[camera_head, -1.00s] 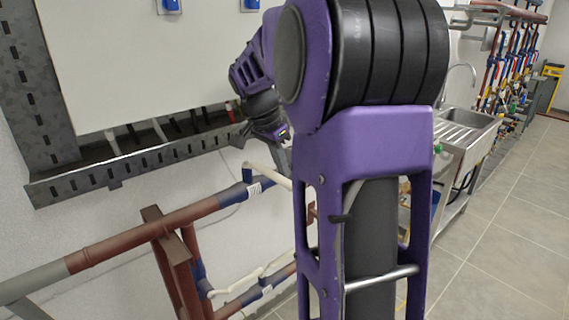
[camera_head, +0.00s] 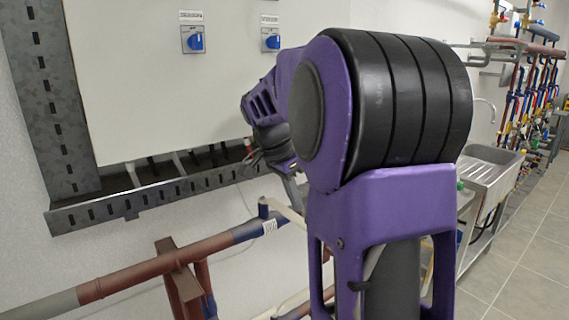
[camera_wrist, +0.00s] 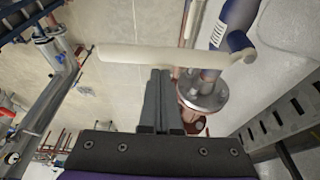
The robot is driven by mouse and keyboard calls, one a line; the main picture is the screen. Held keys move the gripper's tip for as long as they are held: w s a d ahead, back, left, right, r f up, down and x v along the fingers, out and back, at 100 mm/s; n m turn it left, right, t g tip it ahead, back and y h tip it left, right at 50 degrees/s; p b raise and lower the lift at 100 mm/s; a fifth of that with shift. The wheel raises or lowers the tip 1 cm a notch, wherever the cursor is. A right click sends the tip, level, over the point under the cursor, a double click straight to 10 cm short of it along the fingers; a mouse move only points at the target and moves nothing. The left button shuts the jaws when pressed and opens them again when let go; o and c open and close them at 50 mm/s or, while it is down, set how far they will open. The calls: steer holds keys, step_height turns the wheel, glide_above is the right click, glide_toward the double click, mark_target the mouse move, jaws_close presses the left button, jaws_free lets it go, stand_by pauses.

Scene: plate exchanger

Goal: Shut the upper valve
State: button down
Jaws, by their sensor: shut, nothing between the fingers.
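The upper valve's cream lever (camera_wrist: 170,56) crosses the wrist view from left to right, with its right end by a blue pipe end (camera_wrist: 238,42). My gripper (camera_wrist: 160,74) is shut and empty, its fingertips just below the lever's middle in that picture. I cannot tell whether they touch it. In the head view the lever (camera_head: 288,214) shows in part, beside the blue section of the upper pipe (camera_head: 248,231). My gripper (camera_head: 293,188) is just above it there, partly hidden by my arm.
A round metal flange (camera_wrist: 203,92) is right of my fingers. A slotted metal tray (camera_head: 150,198) runs along the wall below a white panel (camera_head: 150,90) with blue switches (camera_head: 194,42). A sink (camera_head: 492,165) stands at the right; tiled floor (camera_head: 520,240) is clear there.

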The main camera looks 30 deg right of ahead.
steer(key=v, duration=1.6)
steer(key=shift+a, duration=0.1)
steer(key=x, duration=1.5)
steer(key=shift+a+f, duration=0.2)
steer(key=shift+f, duration=0.05)
